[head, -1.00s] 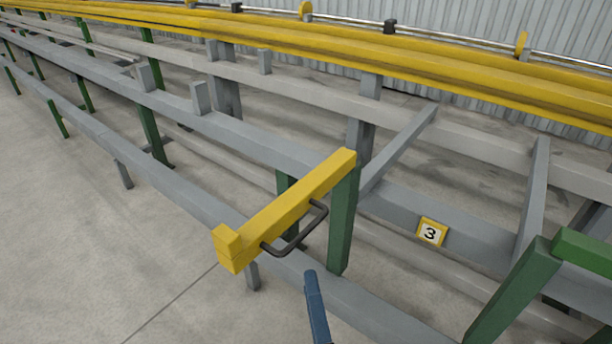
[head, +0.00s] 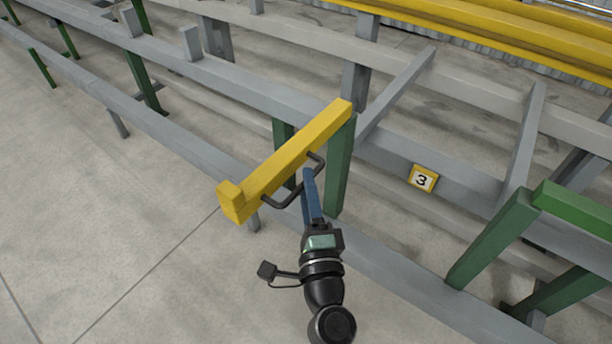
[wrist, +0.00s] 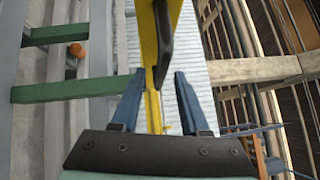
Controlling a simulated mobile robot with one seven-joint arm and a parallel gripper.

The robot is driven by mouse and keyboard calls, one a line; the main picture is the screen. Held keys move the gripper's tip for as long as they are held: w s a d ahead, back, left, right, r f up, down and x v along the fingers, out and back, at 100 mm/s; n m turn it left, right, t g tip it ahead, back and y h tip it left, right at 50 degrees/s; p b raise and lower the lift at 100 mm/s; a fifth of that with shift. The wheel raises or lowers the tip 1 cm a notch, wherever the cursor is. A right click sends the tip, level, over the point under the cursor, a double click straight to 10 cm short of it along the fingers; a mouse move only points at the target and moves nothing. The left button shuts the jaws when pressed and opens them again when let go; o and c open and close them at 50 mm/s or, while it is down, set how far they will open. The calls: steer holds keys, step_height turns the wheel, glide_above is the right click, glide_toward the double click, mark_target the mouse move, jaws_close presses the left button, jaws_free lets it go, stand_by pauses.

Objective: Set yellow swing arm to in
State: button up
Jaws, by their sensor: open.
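The yellow swing arm (head: 285,160) is a square beam on top of a green post (head: 339,170), sticking out from the frame toward the lower left. A small yellow block stands at its outer end. A dark bar handle (head: 283,204) is fixed to its right side. My gripper (head: 308,172) has blue fingers and reaches up to the handle from below. In the wrist view the fingers (wrist: 161,78) are apart, with the yellow arm and the dark handle (wrist: 165,52) ahead between them. I cannot tell if a finger touches the handle.
Grey rails (head: 226,92) run behind and below the arm. A plate marked 3 (head: 423,178) is on the rail to the right. Green posts (head: 494,238) stand at the lower right. Long yellow bars (head: 480,40) lie at the back. The floor at left is open.

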steer(key=shift+w+a+r, duration=0.1)
steer(key=shift+w+a, duration=0.05)
steer(key=shift+w, duration=0.75)
jaws_close()
stand_by(0.9)
